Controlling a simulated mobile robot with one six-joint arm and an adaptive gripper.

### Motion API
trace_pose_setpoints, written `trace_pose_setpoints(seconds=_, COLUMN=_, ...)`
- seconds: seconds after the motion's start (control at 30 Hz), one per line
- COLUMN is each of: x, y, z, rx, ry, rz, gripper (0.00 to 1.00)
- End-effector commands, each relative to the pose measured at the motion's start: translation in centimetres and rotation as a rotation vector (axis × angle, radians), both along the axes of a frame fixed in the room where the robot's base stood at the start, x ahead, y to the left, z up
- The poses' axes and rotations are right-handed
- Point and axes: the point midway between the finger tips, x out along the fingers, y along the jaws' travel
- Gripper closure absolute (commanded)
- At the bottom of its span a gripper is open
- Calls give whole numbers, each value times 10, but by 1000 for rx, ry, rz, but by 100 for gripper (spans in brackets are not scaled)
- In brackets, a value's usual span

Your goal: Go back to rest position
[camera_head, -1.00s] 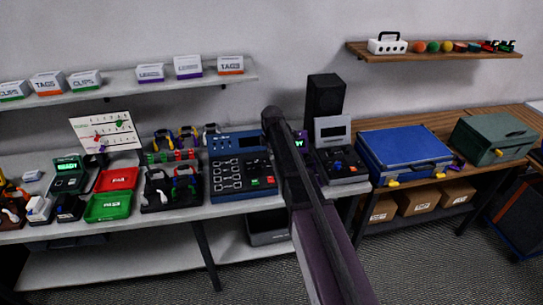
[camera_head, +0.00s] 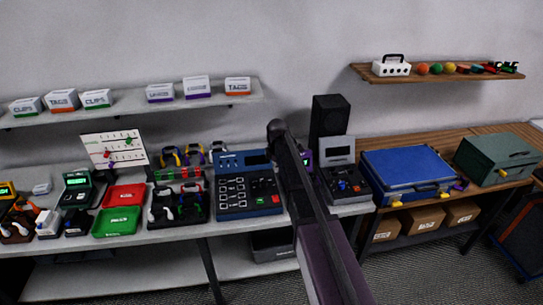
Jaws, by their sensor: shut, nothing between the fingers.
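My own arm (camera_head: 318,215) rises from the bottom of the picture as a dark, long link with a purple-grey lower part. Its rounded dark top (camera_head: 277,128) stands in front of the bench, just right of the blue control panel (camera_head: 248,185). My gripper cannot be made out; it is hidden behind the arm or out of the picture. I see nothing held.
The white bench (camera_head: 165,236) carries a red tray (camera_head: 124,195), a green tray (camera_head: 116,222) and cable holders. A black speaker (camera_head: 329,117) stands behind the arm. A blue case (camera_head: 405,168) and a green box (camera_head: 497,158) sit on the wooden bench.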

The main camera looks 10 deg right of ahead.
Motion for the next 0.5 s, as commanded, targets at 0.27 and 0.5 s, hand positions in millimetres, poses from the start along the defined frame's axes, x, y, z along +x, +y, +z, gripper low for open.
trace_pose_setpoints(seconds=0.27, x=-9, y=-1, z=-2, rx=3, ry=2, rz=-35, gripper=100)
trace_pose_setpoints(seconds=0.5, x=-51, y=-5, z=-10, rx=18, ry=12, rz=-238, gripper=100)
